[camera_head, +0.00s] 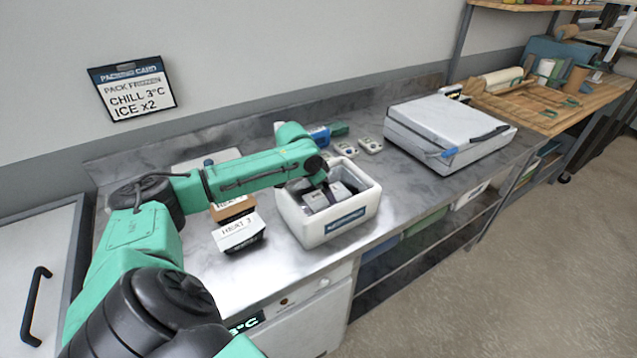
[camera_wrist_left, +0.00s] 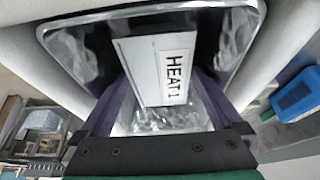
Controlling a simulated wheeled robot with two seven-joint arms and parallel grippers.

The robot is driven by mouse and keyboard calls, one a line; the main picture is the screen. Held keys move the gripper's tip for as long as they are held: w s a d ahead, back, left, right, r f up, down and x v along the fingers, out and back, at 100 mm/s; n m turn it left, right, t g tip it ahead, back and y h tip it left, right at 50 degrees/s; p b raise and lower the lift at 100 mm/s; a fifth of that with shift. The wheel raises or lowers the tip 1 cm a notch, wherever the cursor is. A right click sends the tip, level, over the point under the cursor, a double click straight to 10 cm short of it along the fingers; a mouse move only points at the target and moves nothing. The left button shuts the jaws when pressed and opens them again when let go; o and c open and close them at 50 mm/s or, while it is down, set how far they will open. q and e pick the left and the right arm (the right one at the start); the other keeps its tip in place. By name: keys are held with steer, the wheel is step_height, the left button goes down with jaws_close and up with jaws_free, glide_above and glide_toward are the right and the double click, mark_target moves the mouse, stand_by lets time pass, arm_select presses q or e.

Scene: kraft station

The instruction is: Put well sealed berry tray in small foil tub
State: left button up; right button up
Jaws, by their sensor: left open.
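The small foil tub (camera_head: 308,230) is a thick white box on the counter with a silver foil lining, which shows in the left wrist view (camera_wrist_left: 72,50). Pale trays (camera_head: 316,201) sit inside it. My left gripper (camera_head: 325,188) reaches down into the tub from above. In the left wrist view its open fingers (camera_wrist_left: 165,88) stand on either side of a white tray (camera_wrist_left: 145,60) labelled HEAT 1, which lies in the tub. I cannot tell whether the fingers touch it. No label naming berries is readable. My right gripper is not in view.
A white-topped box (camera_head: 238,232) and a brown box (camera_head: 232,208) stand left of the tub. Small pale items (camera_head: 370,145) and a blue item (camera_head: 320,136) lie behind it. A large white case (camera_head: 450,130) lies to the right. A packing card (camera_head: 132,88) hangs on the wall.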

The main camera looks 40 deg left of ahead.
arm_select(q)
steer(key=b+v, duration=0.1)
steer(key=v, duration=0.9)
steer(key=shift+r+b, duration=0.25)
steer(key=shift+b, duration=0.05)
steer(key=shift+s, duration=0.1)
